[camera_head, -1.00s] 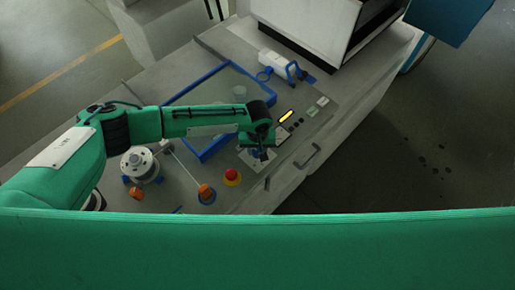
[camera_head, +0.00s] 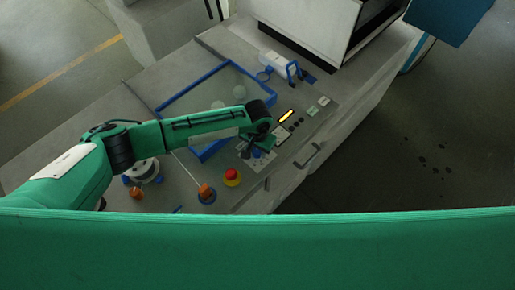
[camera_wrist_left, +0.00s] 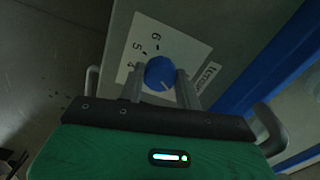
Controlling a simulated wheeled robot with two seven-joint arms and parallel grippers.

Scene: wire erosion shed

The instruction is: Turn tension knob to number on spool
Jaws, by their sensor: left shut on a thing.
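The blue tension knob (camera_wrist_left: 160,73) sits on a white dial plate (camera_wrist_left: 147,30) in the left wrist view, with the digits 6, 5 and 4 visible. A pale pointer line on the knob faces the gripper side. My left gripper (camera_wrist_left: 161,86) has one finger on each side of the knob and is shut on it. In the head view, my left gripper (camera_head: 252,148) is over the dial plate (camera_head: 261,164). The white spool (camera_head: 147,173) is at the left, partly hidden by my left arm; no number on it is readable. My right gripper is not in view.
A red emergency button (camera_head: 232,174) and an orange knob (camera_head: 205,190) stand left of the dial. A blue-framed tank (camera_head: 165,105) lies behind my arm. A lit orange display (camera_head: 286,116) and a grey handle (camera_head: 308,157) are to the right.

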